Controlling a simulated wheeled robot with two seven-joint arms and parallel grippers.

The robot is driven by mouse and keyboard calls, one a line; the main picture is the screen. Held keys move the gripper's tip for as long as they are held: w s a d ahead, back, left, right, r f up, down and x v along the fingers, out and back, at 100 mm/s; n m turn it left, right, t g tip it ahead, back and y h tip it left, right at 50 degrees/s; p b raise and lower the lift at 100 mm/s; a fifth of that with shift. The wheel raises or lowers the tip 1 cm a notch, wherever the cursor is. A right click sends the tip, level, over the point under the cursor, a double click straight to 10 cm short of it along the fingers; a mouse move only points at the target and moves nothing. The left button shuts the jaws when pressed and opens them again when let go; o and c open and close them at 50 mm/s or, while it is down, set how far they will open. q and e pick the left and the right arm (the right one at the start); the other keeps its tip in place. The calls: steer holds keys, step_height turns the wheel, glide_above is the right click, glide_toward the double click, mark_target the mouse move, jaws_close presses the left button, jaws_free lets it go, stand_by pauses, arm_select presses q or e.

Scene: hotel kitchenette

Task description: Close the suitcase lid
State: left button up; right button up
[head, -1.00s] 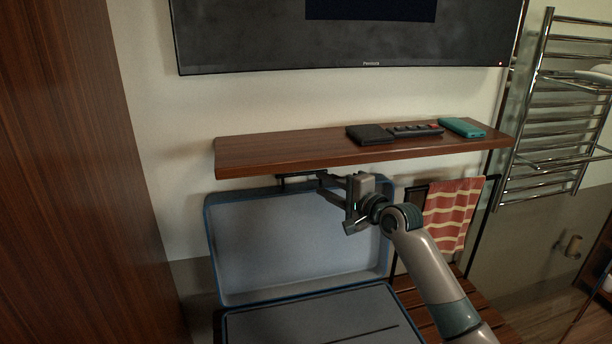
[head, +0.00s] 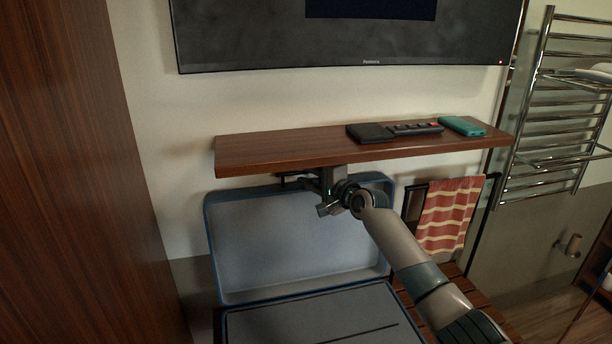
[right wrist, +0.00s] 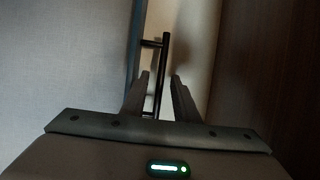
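The suitcase stands open, with its grey-lined, blue-rimmed lid (head: 290,240) raised upright against the wall under the shelf. Its base (head: 320,318) lies flat below, cut by the lower frame edge. My right gripper (head: 308,182) is at the lid's top edge, just under the shelf. In the right wrist view the gripper (right wrist: 161,78) has its two fingers apart. A thin dark handle (right wrist: 162,62) on the lid's edge shows in the gap between them. I cannot tell whether the fingers touch it. The lid's lining (right wrist: 65,60) fills the left there. My left gripper is not in view.
A wooden shelf (head: 260,155) juts out close above the lid and gripper, bearing a black wallet-like item (head: 369,133), a remote (head: 416,129) and a teal box (head: 461,126). A striped towel (head: 450,215) hangs at right. A dark wood panel (head: 70,180) stands at left.

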steer(key=shift+c, duration=0.6)
steer(key=c, duration=0.6)
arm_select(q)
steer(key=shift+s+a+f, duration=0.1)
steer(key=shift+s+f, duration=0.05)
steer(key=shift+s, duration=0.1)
arm_select(e)
jaws_close()
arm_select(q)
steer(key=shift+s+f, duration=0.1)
arm_select(e)
steer(key=shift+s, duration=0.1)
